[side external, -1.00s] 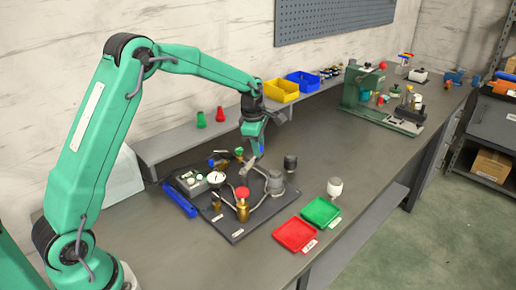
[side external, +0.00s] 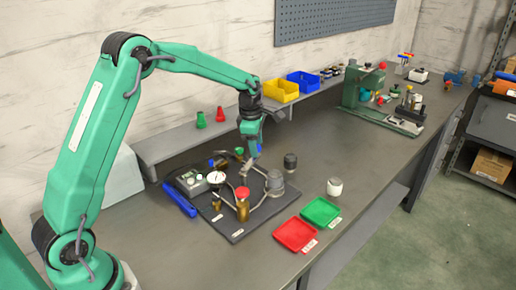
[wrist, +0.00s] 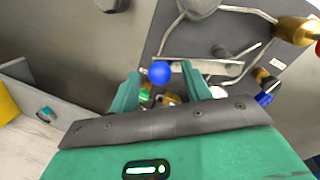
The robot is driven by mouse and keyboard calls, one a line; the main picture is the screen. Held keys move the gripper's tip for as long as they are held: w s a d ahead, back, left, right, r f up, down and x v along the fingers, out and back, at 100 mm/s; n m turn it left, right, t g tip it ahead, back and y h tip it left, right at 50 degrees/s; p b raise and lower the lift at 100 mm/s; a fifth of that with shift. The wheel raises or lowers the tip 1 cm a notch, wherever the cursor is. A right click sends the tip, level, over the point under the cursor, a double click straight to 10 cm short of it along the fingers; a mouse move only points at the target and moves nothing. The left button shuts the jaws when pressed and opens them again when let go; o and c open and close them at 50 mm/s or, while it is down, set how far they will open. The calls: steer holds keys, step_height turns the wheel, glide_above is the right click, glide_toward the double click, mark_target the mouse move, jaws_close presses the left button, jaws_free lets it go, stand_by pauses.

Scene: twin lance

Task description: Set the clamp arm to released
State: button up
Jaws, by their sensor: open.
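A round blue knob (wrist: 159,72), apparently on the clamp arm, shows in the wrist view between the tips of my two green fingers. My gripper (wrist: 161,85) is open around it, with a gap visible on both sides.
On the plate are a red-capped brass fitting (side external: 242,207), a round gauge (side external: 215,177) and bent grey tubes. A blue-handled tool (side external: 180,200) lies to the left. Red (side external: 295,235) and green (side external: 321,211) trays sit in front at the right.

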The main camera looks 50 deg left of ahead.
step_height(320, 180, up, 7)
steer(key=s, duration=0.1)
steer(key=shift+s, duration=0.15)
stand_by(0.3)
steer(key=shift+d+r, duration=0.1)
steer(key=w+m+g, duration=0.1)
steer(key=m, duration=0.1)
steer(key=shift+w+m, duration=0.4)
steer(key=shift+w+m+g, duration=0.45)
steer(key=shift+m+g, duration=0.15)
steer(key=shift+m, duration=0.5)
steer(key=shift+w+m+g+h, duration=0.2)
steer(key=shift+m+g, duration=0.25)
steer(key=shift+m, duration=0.55)
steer(key=shift+w+m+g+h, duration=0.15)
steer(key=shift+m+g, duration=0.3)
steer(key=shift+m, duration=0.55)
